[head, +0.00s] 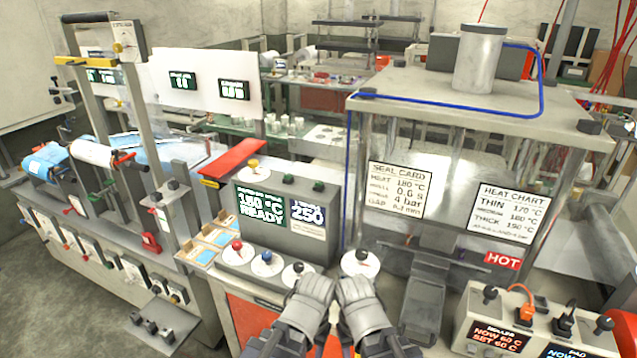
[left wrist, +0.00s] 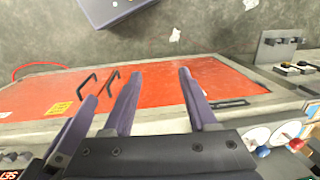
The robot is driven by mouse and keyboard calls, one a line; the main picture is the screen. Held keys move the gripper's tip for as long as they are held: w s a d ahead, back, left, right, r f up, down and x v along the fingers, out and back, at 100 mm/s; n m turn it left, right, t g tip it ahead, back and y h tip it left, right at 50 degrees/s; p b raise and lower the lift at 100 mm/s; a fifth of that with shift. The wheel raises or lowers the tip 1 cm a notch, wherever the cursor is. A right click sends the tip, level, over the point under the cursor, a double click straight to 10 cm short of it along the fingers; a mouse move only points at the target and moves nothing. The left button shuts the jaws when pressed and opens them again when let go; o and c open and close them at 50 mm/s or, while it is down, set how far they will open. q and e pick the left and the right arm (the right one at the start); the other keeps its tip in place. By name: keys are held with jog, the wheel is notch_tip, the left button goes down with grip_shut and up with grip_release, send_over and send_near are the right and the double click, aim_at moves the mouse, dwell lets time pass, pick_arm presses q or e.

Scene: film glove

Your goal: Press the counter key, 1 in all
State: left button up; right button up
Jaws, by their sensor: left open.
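A grey control box (head: 285,225) stands left of centre in the head view. Its left display (head: 260,206) reads about 180 °C READY and its right display (head: 308,215) shows 250. Which one is the counter key I cannot tell. My left gripper (head: 308,300) is in front of the box, low in the view. In the left wrist view its fingers (left wrist: 158,95) are apart and empty above a red panel. My right gripper (head: 362,303) is close beside it; its fingertips are not clear.
Red, blue and black-topped dials (head: 267,264) line the ledge before the box. A clear-walled press with a HOT sign (head: 502,260) stands at right. A heater box (head: 497,335) is front right. Film rolls (head: 92,153) are at left.

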pick_arm(q)
grip_shut()
dwell(1.4)
